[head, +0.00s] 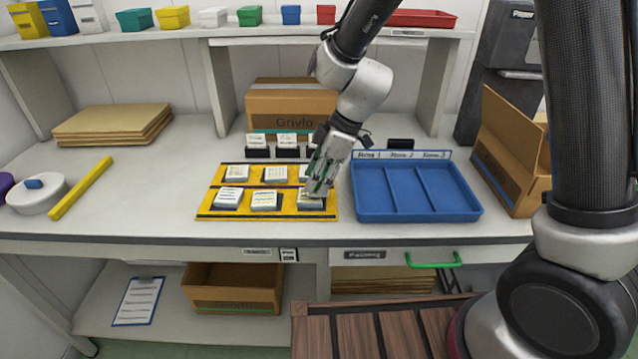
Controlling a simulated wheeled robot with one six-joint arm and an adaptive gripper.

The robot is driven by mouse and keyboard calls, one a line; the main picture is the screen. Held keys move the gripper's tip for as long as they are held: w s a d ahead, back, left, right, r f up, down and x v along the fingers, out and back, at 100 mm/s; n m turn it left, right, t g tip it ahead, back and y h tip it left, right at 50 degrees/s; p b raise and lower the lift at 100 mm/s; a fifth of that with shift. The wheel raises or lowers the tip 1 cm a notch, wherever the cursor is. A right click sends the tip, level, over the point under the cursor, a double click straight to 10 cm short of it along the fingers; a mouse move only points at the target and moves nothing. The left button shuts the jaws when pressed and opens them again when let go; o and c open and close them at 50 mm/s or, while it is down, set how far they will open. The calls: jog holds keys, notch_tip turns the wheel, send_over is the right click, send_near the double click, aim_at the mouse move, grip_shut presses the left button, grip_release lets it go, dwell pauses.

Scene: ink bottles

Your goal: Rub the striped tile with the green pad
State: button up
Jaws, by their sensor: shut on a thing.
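My gripper (318,190) is low over the front right corner of a yellow board (205,213). Its fingers are shut on the front right white block (311,204), which they partly hide. Green shows at the fingers; I cannot tell whether this is a separate pad or part of the gripper. Other white blocks with marked tops sit on the board, among them a front left block (228,198), a front middle block (264,200) and a back middle block (275,174). The marks are too small to make out a striped tile for certain.
A blue tray (468,208) with three compartments stands empty to the right of the board. Behind are labelled white items in black holders (258,152) and a cardboard box (275,98). An open carton (505,170) is at right. A yellow bar (80,188) lies left; the table between is clear.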

jog(key=shift+r, duration=3.4)
